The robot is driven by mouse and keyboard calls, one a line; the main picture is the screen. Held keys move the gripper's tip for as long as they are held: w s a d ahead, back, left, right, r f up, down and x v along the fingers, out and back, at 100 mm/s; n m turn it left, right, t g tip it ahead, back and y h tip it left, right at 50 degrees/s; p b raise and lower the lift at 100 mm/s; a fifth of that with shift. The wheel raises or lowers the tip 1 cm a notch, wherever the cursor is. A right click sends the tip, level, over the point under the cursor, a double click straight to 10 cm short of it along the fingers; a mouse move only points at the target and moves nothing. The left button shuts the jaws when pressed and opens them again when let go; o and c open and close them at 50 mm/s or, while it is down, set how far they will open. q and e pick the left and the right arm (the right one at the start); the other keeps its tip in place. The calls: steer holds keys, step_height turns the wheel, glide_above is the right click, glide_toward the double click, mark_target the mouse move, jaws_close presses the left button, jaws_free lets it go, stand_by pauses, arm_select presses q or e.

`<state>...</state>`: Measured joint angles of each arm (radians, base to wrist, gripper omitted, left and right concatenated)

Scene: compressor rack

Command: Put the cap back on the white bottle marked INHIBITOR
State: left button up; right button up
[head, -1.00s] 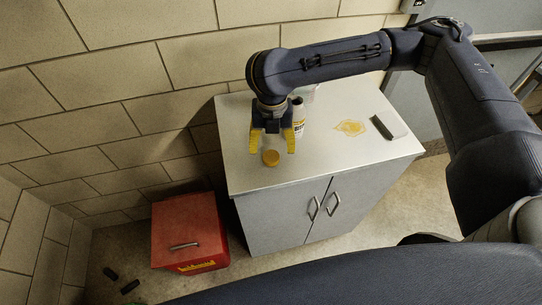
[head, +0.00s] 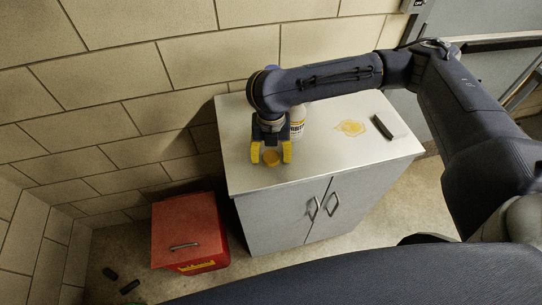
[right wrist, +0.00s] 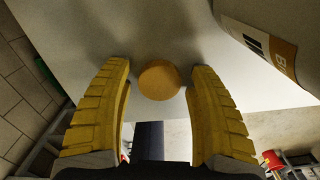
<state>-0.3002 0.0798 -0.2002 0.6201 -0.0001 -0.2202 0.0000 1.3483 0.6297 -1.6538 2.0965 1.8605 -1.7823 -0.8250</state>
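The cap (head: 271,158) is a round, orange-yellow disc on the cabinet top near its left end. It also shows between the fingertips in the right wrist view (right wrist: 159,80). My right gripper (head: 271,154) is open, with one yellow finger on each side of the cap. In the right wrist view (right wrist: 160,78) a gap shows between the cap and each finger. The white bottle (head: 298,120) stands just behind and right of the gripper, partly hidden by my arm. Its label is only partly readable, and its side shows at upper right in the right wrist view (right wrist: 240,14). My left gripper is out of view.
The grey cabinet (head: 240,180) has a pale top. A yellow spill (head: 350,127) and a dark bar-like object (head: 383,127) lie on its right part. A red box (head: 185,232) stands on the floor at left, near small dark pieces (head: 130,286). A brick wall rises behind.

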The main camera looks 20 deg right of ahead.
mark_target(271, 155)
steer(key=c, duration=0.6)
steer(key=shift+r, duration=0.1)
step_height(271, 155, up, 20)
steer(key=shift+f, duration=0.1)
stand_by(0.5)
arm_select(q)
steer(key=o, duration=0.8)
